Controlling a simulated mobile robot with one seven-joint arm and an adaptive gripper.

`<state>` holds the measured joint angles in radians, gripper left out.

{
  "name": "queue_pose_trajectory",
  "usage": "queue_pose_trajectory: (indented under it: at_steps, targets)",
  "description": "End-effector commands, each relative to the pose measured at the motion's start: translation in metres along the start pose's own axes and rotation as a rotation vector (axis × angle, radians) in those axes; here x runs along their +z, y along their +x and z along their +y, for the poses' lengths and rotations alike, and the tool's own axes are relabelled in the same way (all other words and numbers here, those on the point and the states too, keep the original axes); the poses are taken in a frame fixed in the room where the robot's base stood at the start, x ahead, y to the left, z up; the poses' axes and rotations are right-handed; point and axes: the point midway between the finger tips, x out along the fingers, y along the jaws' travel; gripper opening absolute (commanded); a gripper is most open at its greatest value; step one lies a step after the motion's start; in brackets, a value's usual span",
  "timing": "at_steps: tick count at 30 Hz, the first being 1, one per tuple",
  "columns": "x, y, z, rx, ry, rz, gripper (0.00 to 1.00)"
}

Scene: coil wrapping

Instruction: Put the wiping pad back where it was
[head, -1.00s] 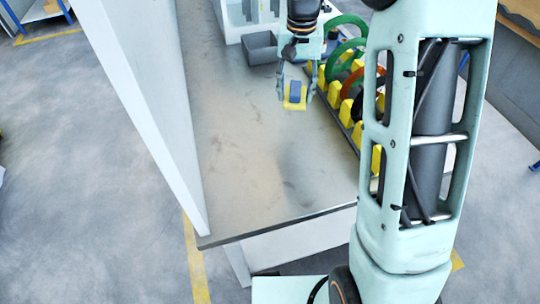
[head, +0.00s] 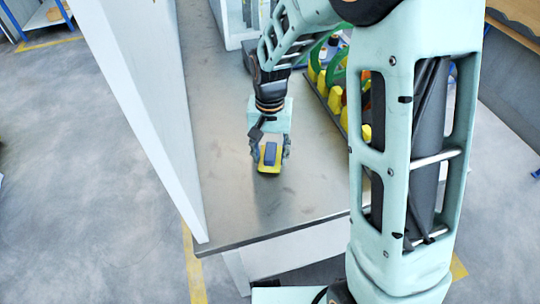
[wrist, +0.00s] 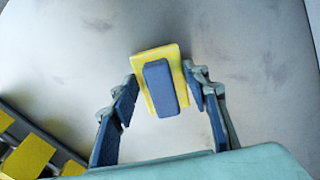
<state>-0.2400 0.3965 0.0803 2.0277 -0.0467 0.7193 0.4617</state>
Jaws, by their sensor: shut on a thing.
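The wiping pad (head: 269,169) is a yellow slab with a blue block on top. My gripper (head: 270,152) is shut on it, with one finger on each side, over the front half of the metal table. In the wrist view the pad (wrist: 160,85) sits between the tips of my gripper (wrist: 161,82), its yellow end reaching past them. I cannot tell whether the pad touches the table or hangs just above it.
The metal table top (head: 300,200) is bare around the pad and towards its front edge. A pale wall panel (head: 135,110) runs along its left side. A rack (head: 323,85) with yellow blocks and green and orange coils stands at the right, partly behind my arm.

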Motion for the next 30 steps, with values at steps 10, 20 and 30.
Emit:
queue_pose_trajectory:
  at_steps: [10,20,30]
  targets:
    - [-0.001,0.007,0.000,0.000,0.000,0.001,0.23]
    - [-0.001,0.008,0.000,0.000,0.000,0.001,0.60]
    - [-0.002,-0.011,0.000,-0.002,0.000,0.006,0.60]
